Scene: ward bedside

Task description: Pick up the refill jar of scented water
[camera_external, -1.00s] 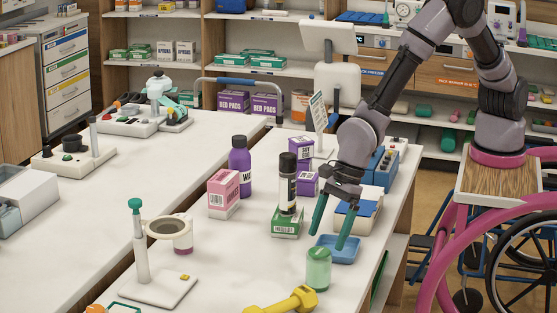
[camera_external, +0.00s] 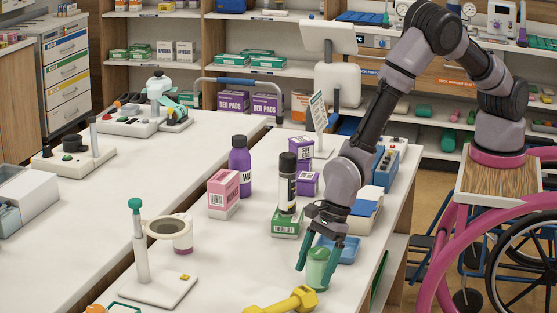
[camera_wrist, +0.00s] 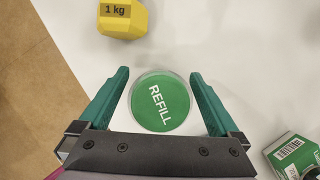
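The refill jar (camera_external: 318,268) is a small green, translucent jar standing upright on the white table. In the wrist view its round green lid (camera_wrist: 160,101) reads "REFILL". My gripper (camera_external: 317,268) points down over the jar with its green fingers open. In the wrist view the fingers of my gripper (camera_wrist: 160,95) stand on either side of the lid, with a gap on each side. The lower part of the jar is hidden from above.
A yellow 1 kg dumbbell (camera_external: 287,302) lies close in front of the jar. A blue tray (camera_external: 348,250) is just behind it. A green box (camera_external: 285,226) bearing a black-capped can (camera_external: 287,185) stands behind left. The table left of the jar is clear.

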